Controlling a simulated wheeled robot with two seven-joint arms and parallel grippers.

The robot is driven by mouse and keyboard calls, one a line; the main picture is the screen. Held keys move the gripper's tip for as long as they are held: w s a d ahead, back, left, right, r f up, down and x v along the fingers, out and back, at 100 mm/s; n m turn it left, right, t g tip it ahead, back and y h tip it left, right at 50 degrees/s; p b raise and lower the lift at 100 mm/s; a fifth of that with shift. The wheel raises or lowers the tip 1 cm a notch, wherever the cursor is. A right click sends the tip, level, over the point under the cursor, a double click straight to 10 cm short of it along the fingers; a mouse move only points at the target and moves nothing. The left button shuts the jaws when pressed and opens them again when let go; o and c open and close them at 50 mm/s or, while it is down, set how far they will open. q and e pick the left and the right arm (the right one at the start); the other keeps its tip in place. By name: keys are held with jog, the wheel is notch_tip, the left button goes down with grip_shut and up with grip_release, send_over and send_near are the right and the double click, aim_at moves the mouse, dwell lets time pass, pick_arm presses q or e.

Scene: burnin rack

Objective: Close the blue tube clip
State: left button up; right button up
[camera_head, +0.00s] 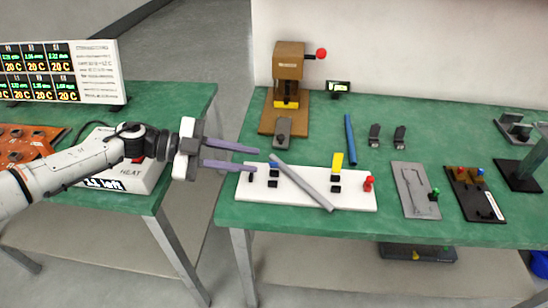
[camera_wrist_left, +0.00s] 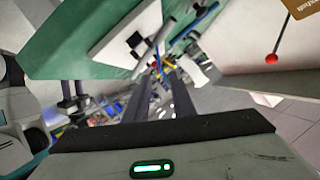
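A blue tube (camera_head: 350,138) lies on the green table behind a white board (camera_head: 350,200); it also shows in the left wrist view (camera_wrist_left: 201,20). The board carries small black blocks (camera_head: 273,178), with a yellow piece (camera_head: 337,162) standing up at one of them. A grey tube (camera_head: 302,183) lies slanted across the board. I cannot tell which part is the blue tube clip. My left gripper (camera_head: 258,160) is open and empty, its fingers pointing right, near the board's left end. My right gripper is not in view.
A brown press (camera_head: 288,75) with a red-knobbed lever stands at the back. Two small black parts (camera_head: 374,135) lie right of the blue tube. A grey plate (camera_head: 408,180) and a dark fixture (camera_head: 468,190) are farther right. A gap separates the two tables.

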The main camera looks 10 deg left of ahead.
aim_at(273, 164)
pick_arm(q)
jog(key=x, duration=0.7)
grip_shut()
